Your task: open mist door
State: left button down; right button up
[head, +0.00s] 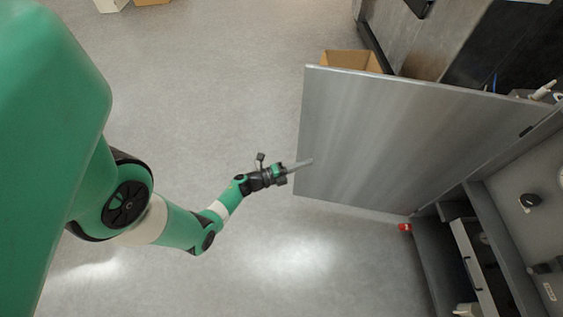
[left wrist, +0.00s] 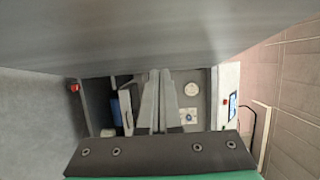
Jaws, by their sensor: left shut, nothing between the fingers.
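The mist door (head: 390,135) is a large grey metal panel. In the head view it stands swung out from the cabinet (head: 510,215) at the right, with the cabinet's inside exposed. My left gripper (head: 305,163) is shut and empty at the door's free edge, its fingertips overlapping the panel in the picture; I cannot tell if they touch. In the left wrist view the shut fingers (left wrist: 158,95) point toward the cabinet interior, and the door (left wrist: 150,35) spans the top. My right gripper is not in view.
A cardboard box (head: 350,60) stands behind the door. A small red object (head: 405,227) is by the cabinet's lower edge and also shows in the left wrist view (left wrist: 74,88). The grey floor (head: 200,100) around my left arm is clear.

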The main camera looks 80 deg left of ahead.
pick_arm(q)
jog(key=s+a+p, duration=0.1)
jog(key=s, duration=0.8)
jog(key=shift+s, duration=0.4)
